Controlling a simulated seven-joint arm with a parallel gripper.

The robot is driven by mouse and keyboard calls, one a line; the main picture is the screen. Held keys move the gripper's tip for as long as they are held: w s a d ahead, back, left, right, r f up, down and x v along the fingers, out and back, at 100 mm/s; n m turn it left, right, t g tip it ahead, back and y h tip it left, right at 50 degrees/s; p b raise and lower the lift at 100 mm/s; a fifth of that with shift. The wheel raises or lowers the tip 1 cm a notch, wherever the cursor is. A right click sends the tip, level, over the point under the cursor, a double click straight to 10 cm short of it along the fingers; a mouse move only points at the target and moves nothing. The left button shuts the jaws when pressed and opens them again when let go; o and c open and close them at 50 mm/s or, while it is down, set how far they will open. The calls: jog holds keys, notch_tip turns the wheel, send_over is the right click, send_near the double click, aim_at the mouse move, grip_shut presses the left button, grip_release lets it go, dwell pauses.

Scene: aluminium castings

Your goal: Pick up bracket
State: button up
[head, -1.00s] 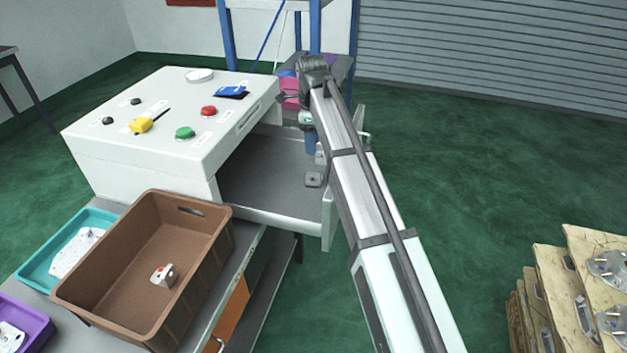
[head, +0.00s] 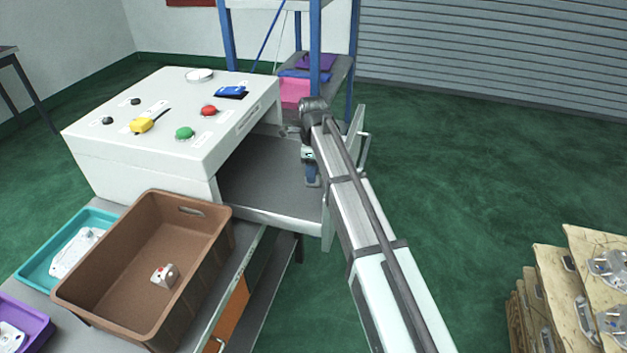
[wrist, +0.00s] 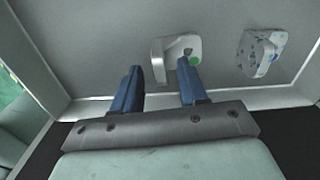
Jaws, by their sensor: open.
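In the wrist view a pale metal bracket (wrist: 178,44) with a green dot lies on the grey surface just beyond my fingers. My gripper (wrist: 158,66) is open, its two blue fingers apart. The right fingertip overlaps the bracket's lower edge in the picture; I cannot tell whether they touch. A second pale casting (wrist: 262,52) with bluish specks lies to the right, apart from the fingers. In the head view my gripper (head: 312,175) points down over the grey shelf of the white machine, and my arm hides the parts there.
The white machine housing (head: 165,115) with buttons stands left of my arm. The shelf (head: 262,185) has a raised edge. A brown crate (head: 75,290) holds a small casting with a red dot (head: 165,275). Castings lie on a wooden stack (head: 575,260) at right.

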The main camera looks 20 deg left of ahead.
notch_tip(320, 180, down, 2)
jog(key=shift+f, duration=0.2)
grip_shut()
dwell(0.4)
